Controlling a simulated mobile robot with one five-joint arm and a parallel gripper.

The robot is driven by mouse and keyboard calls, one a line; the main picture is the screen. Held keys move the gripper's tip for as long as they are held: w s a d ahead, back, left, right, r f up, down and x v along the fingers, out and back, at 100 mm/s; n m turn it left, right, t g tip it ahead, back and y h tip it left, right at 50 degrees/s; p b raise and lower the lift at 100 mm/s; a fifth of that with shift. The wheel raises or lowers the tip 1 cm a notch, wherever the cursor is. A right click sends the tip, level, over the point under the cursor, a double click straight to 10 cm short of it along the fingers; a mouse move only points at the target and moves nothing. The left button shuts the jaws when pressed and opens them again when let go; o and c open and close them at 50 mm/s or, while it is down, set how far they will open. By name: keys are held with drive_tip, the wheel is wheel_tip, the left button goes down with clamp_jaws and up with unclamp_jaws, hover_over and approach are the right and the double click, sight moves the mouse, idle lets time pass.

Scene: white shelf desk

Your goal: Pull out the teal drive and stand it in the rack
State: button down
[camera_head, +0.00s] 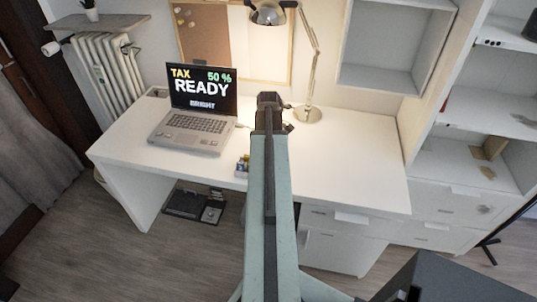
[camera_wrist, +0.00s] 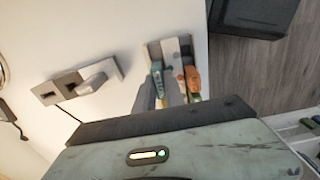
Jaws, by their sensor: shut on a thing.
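The teal drive (camera_wrist: 157,69) shows in the wrist view, upright at the left part of a light grey rack (camera_wrist: 171,47). An orange drive (camera_wrist: 192,80) stands to its right in the rack. My gripper (camera_wrist: 159,92) is shut on the teal drive, with grey fingers either side of it. I cannot tell whether the drive's bottom rests in the rack. A grey hub (camera_wrist: 68,87) with dark openings lies to the left, with a grey block-like piece (camera_wrist: 98,78) standing on it. In the head view my arm hides much of this area.
The white desk (camera_head: 350,150) has a laptop (camera_head: 197,120) at the left and a lamp (camera_head: 308,113) at the back. The rack is close to the desk's edge, with floor (camera_wrist: 240,70) beyond. The right of the desktop is clear.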

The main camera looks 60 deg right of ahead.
drive_tip(key=shift+f+b, duration=1.1)
drive_tip(key=shift+f, duration=0.15)
drive_tip(key=c, duration=1.3)
unclamp_jaws()
drive_tip(key=shift+c, duration=0.2)
drive_tip(key=shift+r, duration=0.1)
wheel_tip(320, 180, up, 8)
drive_tip(key=p, duration=0.8)
